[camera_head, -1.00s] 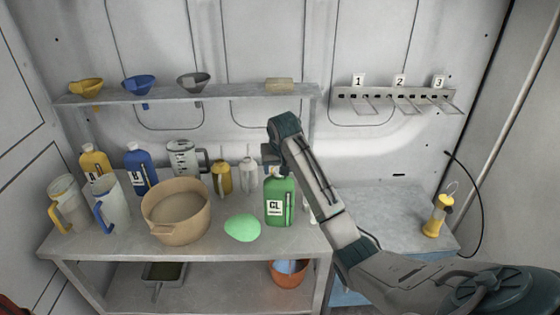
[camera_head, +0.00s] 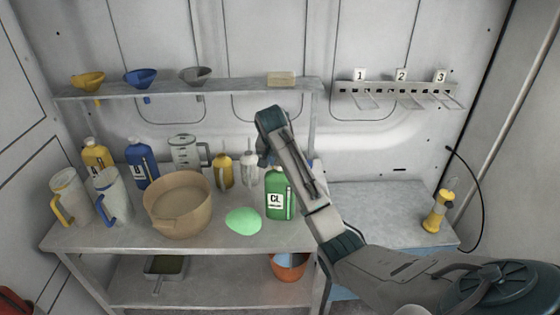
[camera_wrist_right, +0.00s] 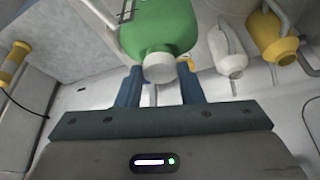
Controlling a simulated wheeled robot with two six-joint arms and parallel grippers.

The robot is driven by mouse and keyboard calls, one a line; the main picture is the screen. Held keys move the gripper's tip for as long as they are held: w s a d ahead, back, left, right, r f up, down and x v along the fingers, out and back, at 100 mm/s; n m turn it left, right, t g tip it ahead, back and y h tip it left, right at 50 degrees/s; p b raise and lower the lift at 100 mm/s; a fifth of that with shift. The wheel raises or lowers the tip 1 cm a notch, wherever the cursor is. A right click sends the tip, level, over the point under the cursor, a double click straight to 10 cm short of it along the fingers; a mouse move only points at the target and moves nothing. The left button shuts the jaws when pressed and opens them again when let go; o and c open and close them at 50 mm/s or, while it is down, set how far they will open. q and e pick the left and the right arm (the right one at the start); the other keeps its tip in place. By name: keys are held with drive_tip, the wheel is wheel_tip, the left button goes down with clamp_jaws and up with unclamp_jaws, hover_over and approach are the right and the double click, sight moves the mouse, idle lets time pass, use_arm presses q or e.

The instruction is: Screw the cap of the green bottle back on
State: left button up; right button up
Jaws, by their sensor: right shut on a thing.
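The green bottle (camera_head: 281,200), labelled CL, stands upright near the right end of the bench. In the right wrist view the green bottle (camera_wrist_right: 160,25) has a white cap (camera_wrist_right: 159,67) at its neck end, between the blue fingers. My right gripper (camera_wrist_right: 158,85) is shut on this cap. In the head view my right gripper (camera_head: 267,160) is at the top of the bottle and hides the cap. I cannot tell how tightly the cap sits on the neck. My left gripper is not in view.
A green puddle (camera_head: 243,221) lies on the bench left of the bottle. A tan basin (camera_head: 177,207), an oil can (camera_head: 222,171) and a clear-white can (camera_head: 250,171) stand nearby. A shelf (camera_head: 230,85) runs above. A yellow lamp (camera_head: 437,213) stands on the right surface.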

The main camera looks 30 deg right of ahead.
idle(0.3)
drive_tip(key=m+g, duration=0.1)
drive_tip(key=m, duration=0.1)
drive_tip(key=shift+w+a+m, duration=0.1)
drive_tip(key=shift+w+m, duration=0.05)
drive_tip(key=shift+m, duration=0.15)
drive_tip(key=shift+f+m+g+h, duration=0.1)
drive_tip(key=shift+m+g+h, duration=0.25)
drive_tip(key=shift+m, duration=0.55)
drive_tip(key=o, duration=1.3)
drive_tip(key=shift+o, duration=0.2)
